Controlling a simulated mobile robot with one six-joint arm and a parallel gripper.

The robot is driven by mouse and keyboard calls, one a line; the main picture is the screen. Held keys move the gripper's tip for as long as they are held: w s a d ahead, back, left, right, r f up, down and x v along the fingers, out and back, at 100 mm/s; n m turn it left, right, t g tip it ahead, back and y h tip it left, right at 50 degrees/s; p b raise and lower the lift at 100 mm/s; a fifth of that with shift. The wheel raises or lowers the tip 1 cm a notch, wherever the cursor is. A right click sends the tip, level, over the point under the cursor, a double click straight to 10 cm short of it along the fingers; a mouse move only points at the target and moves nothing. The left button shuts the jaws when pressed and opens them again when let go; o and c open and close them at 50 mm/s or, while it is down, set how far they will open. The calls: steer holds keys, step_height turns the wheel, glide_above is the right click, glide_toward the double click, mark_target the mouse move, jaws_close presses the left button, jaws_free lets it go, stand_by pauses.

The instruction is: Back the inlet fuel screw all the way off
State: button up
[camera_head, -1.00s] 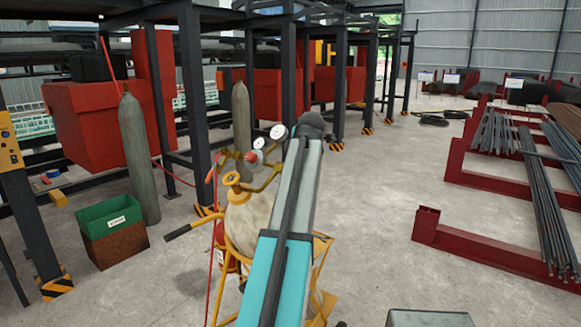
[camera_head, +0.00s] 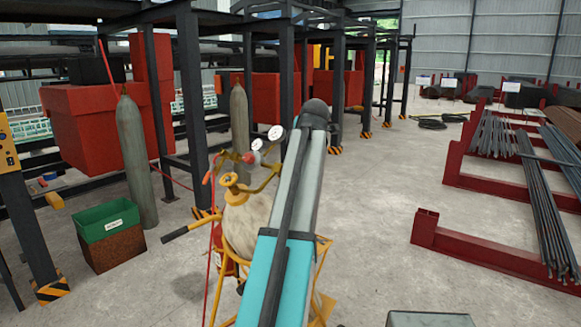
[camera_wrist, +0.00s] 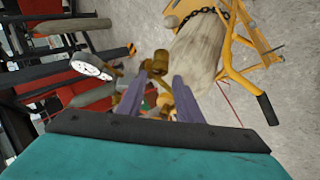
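The fuel regulator stands on a pale, dirty cylinder (camera_head: 248,225) on a yellow cart, with two round gauges (camera_head: 276,133), a red part (camera_head: 250,158) and a yellow valve wheel (camera_head: 231,181). In the wrist view one gauge (camera_wrist: 90,66) is at the left, and brass fittings (camera_wrist: 157,65) are at the centre, beside the cylinder (camera_wrist: 195,50). My gripper (camera_wrist: 159,82) shows two purple-grey fingers apart, with brass parts seen in and beyond the gap. I cannot tell whether they touch, or which fitting is the inlet fuel screw. In the head view my arm hides the gripper.
The yellow cart frame (camera_wrist: 245,75) and its dark-gripped handle (camera_head: 182,232) stand close to my arm. Tall grey cylinders (camera_head: 135,160), a green-topped bin (camera_head: 108,235) and black steel posts are to the left. Red rebar racks (camera_head: 500,255) are right, with open floor between.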

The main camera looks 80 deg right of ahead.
steer(key=b+v, duration=0.2)
steer(key=v, duration=0.6)
steer(key=shift+a+r, duration=0.2)
stand_by(0.3)
